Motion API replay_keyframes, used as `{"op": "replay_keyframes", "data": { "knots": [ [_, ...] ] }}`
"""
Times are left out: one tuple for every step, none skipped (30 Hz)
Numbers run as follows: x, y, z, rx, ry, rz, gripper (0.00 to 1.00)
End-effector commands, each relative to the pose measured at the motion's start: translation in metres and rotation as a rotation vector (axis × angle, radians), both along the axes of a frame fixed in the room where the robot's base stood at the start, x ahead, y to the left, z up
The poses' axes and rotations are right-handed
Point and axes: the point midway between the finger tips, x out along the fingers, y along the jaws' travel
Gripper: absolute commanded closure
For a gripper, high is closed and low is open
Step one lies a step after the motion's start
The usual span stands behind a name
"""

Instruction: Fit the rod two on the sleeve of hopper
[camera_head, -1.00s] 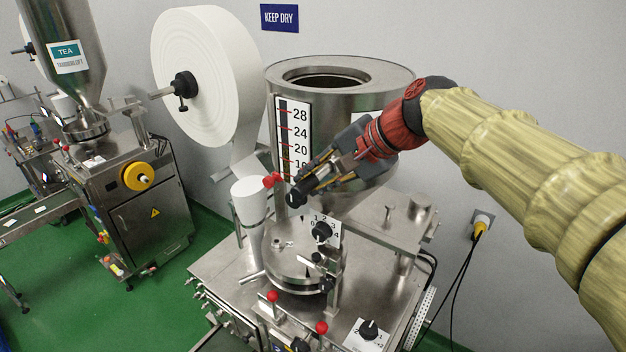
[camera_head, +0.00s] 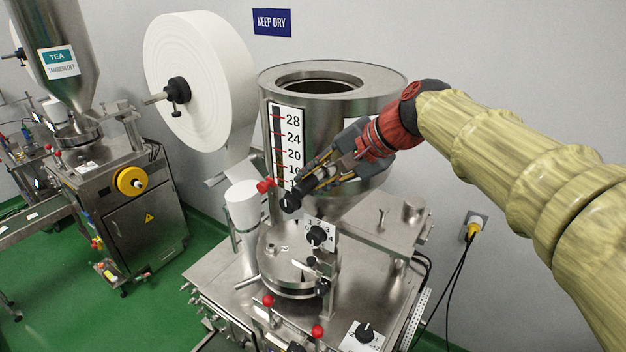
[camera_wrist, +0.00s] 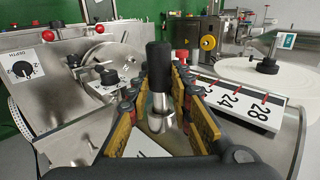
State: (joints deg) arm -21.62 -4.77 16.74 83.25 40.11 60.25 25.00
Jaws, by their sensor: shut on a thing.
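My gripper (camera_head: 318,180) is shut on a rod with a black grip (camera_head: 290,204), in front of the hopper's scale. In the wrist view the rod's black grip (camera_wrist: 158,66) stands up between the fingers of my gripper (camera_wrist: 160,110), with a short bright metal shaft below it. The hopper (camera_head: 385,95) is a wide steel drum with an open top, tapering downward; its wall also shows in the wrist view (camera_wrist: 283,138). A numbered scale (camera_head: 287,140) is on its side. My gripper and arm cover part of the hopper's lower side. I cannot make out the sleeve.
A red ball knob (camera_head: 265,186) is close left of the held rod. A large paper roll (camera_head: 205,75) stands left. A second machine (camera_head: 125,200) is further left.

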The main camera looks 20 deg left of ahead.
Motion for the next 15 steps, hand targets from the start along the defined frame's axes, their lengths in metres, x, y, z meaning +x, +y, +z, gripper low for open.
{"op": "replay_keyframes", "data": {
  "knots": [
    [0.001,0.000,0.001,0.001,-0.002,0.000,1.00],
    [0.002,-0.001,0.001,0.001,-0.002,0.000,1.00],
    [0.003,-0.001,0.001,0.001,-0.002,0.000,1.00],
    [0.004,-0.001,0.001,0.001,-0.002,0.000,1.00],
    [0.004,-0.001,0.001,0.001,-0.001,-0.001,1.00],
    [0.005,-0.001,0.001,0.001,-0.001,-0.001,1.00],
    [0.006,-0.002,0.001,0.001,-0.001,-0.001,1.00],
    [0.006,-0.002,0.001,0.001,-0.001,-0.001,1.00],
    [0.007,-0.002,0.001,0.001,-0.001,-0.001,1.00],
    [0.008,-0.002,0.001,0.001,-0.001,-0.001,1.00],
    [0.009,-0.002,0.001,0.001,-0.001,-0.001,1.00],
    [0.009,-0.003,0.001,0.001,-0.001,-0.001,1.00],
    [0.010,-0.003,0.001,0.001,0.000,0.000,1.00],
    [0.011,-0.003,0.001,0.001,0.000,0.000,1.00],
    [0.011,-0.003,0.001,0.001,0.000,0.000,1.00]
  ]
}}
